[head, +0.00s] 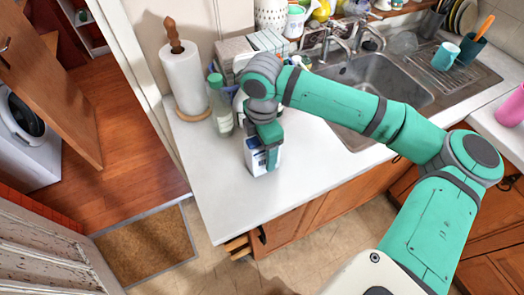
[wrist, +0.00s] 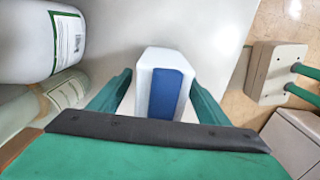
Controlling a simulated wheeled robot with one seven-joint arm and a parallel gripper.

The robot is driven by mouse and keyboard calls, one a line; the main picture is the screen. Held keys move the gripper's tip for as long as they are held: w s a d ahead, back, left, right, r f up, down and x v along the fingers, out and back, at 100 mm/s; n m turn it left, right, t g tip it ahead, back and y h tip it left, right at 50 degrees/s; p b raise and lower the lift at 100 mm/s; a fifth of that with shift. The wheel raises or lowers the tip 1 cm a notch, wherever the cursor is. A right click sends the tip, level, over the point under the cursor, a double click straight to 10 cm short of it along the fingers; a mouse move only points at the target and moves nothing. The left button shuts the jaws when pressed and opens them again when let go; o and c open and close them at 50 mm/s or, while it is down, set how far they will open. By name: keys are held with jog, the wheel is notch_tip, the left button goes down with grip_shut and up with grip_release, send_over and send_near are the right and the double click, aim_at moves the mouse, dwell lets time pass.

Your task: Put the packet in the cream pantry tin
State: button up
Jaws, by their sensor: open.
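The packet (head: 259,158) is a small white block with a blue panel, upright on the white worktop near its left front part. In the wrist view the packet (wrist: 144,82) stands between the two green fingers. My gripper (head: 266,139) points down over the packet and hides its upper part in the head view. In the wrist view my gripper (wrist: 161,84) is open, with a finger on either side of the packet and a visible gap on each side. I cannot pick out the cream pantry tin with certainty in either view.
A green-capped glass bottle (head: 219,106) and a paper towel roll (head: 183,82) stand left of and behind my gripper. A white labelled container (wrist: 38,42) is close by in the wrist view. The sink (head: 372,72) lies right. The worktop's front left (head: 225,190) is clear.

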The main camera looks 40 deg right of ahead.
jog(key=shift+f, duration=0.8)
jog(key=shift+c, duration=0.6)
jog(key=c, duration=1.6)
jog(key=shift+w+r, duration=0.1)
jog(key=shift+r, duration=0.05)
